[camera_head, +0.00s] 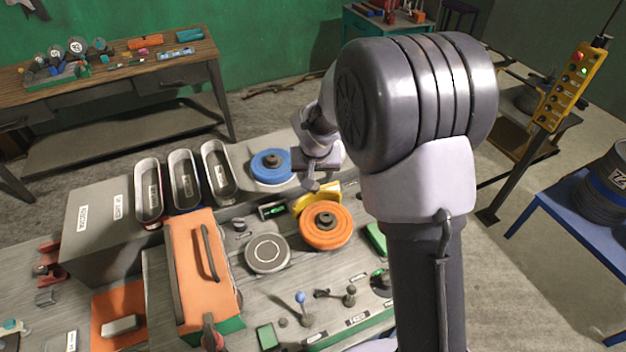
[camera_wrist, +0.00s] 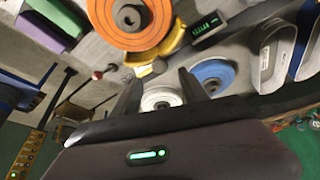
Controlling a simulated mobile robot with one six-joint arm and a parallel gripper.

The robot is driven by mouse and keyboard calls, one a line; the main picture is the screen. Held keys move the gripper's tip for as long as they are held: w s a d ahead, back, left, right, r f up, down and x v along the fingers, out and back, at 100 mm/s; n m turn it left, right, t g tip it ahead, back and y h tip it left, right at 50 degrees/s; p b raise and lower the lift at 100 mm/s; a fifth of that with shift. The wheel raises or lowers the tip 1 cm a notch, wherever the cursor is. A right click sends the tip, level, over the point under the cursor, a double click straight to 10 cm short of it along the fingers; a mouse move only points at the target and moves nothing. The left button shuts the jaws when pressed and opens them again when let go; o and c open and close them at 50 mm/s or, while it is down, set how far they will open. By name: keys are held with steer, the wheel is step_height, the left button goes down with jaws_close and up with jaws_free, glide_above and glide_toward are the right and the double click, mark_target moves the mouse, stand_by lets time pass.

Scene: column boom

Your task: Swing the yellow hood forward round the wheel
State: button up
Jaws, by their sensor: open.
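The yellow hood (camera_head: 318,196) shows as a curved piece at the back side of the orange wheel (camera_head: 340,233), partly hidden behind the wheel and my gripper. In the wrist view the hood (camera_wrist: 172,44) lies along one side of the orange wheel (camera_wrist: 112,32), with a small tab pointing toward my fingers. My gripper (camera_head: 312,183) is above and just behind the hood. In the wrist view my gripper (camera_wrist: 160,86) has its two fingers spread, with nothing between them. The fingertips appear apart from the hood; the exact gap is unclear.
A blue wheel (camera_head: 265,166) and, in the wrist view, a white wheel (camera_wrist: 160,102) lie beyond the hood. A grey disc (camera_head: 267,253), an orange box with a handle (camera_head: 196,265) and several grey bins (camera_head: 184,180) stand to the left. A blue-tipped lever (camera_head: 301,298) stands in front.

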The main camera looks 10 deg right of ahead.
mark_target(315, 186)
steer(key=x, duration=0.5)
steer(key=shift+d+f, duration=0.1)
steer(key=shift+f, duration=0.2)
steer(key=shift+w+f, duration=0.35)
steer(key=shift+f, duration=0.15)
steer(key=shift+s, duration=0.1)
steer(key=shift+c, duration=0.2)
jaws_close()
stand_by(0.3)
